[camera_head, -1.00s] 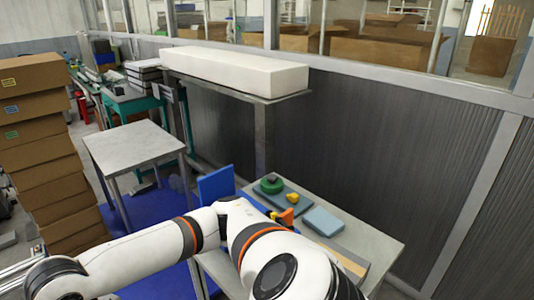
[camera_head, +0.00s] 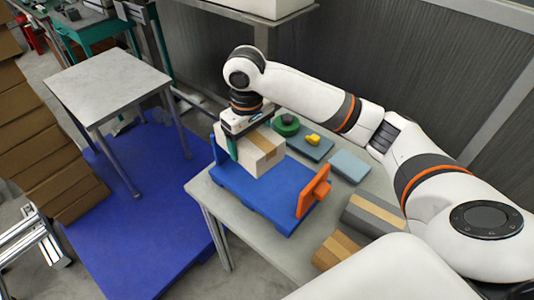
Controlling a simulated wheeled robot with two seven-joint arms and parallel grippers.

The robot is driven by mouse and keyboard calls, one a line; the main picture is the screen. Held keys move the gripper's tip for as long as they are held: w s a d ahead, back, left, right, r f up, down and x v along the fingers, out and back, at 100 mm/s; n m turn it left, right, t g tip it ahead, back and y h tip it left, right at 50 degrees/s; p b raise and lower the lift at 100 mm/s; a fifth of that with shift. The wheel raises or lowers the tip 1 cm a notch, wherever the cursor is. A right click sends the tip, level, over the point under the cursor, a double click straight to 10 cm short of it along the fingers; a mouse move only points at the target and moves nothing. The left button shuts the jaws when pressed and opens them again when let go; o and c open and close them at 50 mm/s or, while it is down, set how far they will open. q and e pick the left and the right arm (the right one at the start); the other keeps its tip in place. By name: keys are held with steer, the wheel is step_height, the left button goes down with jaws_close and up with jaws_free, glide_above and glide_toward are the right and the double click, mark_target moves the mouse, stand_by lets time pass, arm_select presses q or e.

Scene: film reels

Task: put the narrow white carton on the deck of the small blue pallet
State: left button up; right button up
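The white carton (camera_head: 266,146) has a tan strip and is in my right gripper (camera_head: 252,138), whose fingers sit on either side of it. The gripper points down at the far left part of the small blue pallet (camera_head: 262,196), on the table. The carton is over the deck and looks upright; I cannot tell whether its underside touches the deck. The pallet has an orange upright piece (camera_head: 314,191) at its right end and a blue upright piece at its left end, partly hidden. My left gripper is not in view.
Behind the pallet are a green roll (camera_head: 286,126), a yellow object (camera_head: 313,139) and a blue-grey box (camera_head: 349,166). A grey carton (camera_head: 374,214) and a brown carton (camera_head: 335,251) lie right of it. A bare grey table (camera_head: 108,84) stands at the left.

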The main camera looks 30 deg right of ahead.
steer(key=w+d+r+n+p, duration=0.1)
steer(key=w+d+r+p, duration=0.1)
steer(key=w+d+r, duration=0.25)
steer(key=f, duration=0.8)
steer(key=f+p, duration=0.1)
steer(key=f, duration=0.4)
steer(key=shift+a+f, duration=0.1)
steer(key=shift+a, duration=0.2)
step_height(320, 180, down, 5)
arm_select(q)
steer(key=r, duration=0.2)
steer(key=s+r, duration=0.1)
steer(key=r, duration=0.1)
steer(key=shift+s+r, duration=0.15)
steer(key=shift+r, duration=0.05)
arm_select(e)
steer(key=o, duration=1.1)
steer(key=shift+f, duration=0.1)
steer(key=shift+o, duration=0.2)
